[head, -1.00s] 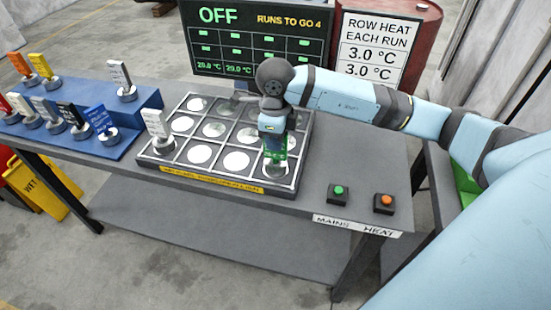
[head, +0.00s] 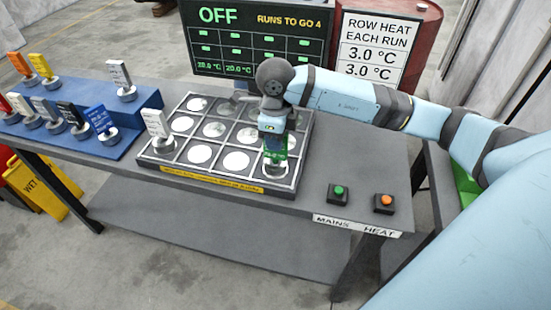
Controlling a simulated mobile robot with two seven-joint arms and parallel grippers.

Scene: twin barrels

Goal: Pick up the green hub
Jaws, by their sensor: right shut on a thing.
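The green hub (head: 275,157) is at the front right cell of the gridded plate (head: 228,188), its grey round base low in that cell. My right gripper (head: 274,142) comes down from above and is shut on the green hub's upright tag. The gripper and wrist hide part of the hub's top. I cannot tell whether the base touches the plate. My left gripper is not in view.
A white-tagged hub (head: 157,123) stands in the plate's left column. Several coloured hubs stand on the blue stepped rack (head: 125,143). Green (head: 338,191) and orange (head: 384,201) buttons sit at front right. A display (head: 260,40) reading OFF and a sign (head: 378,48) stand behind.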

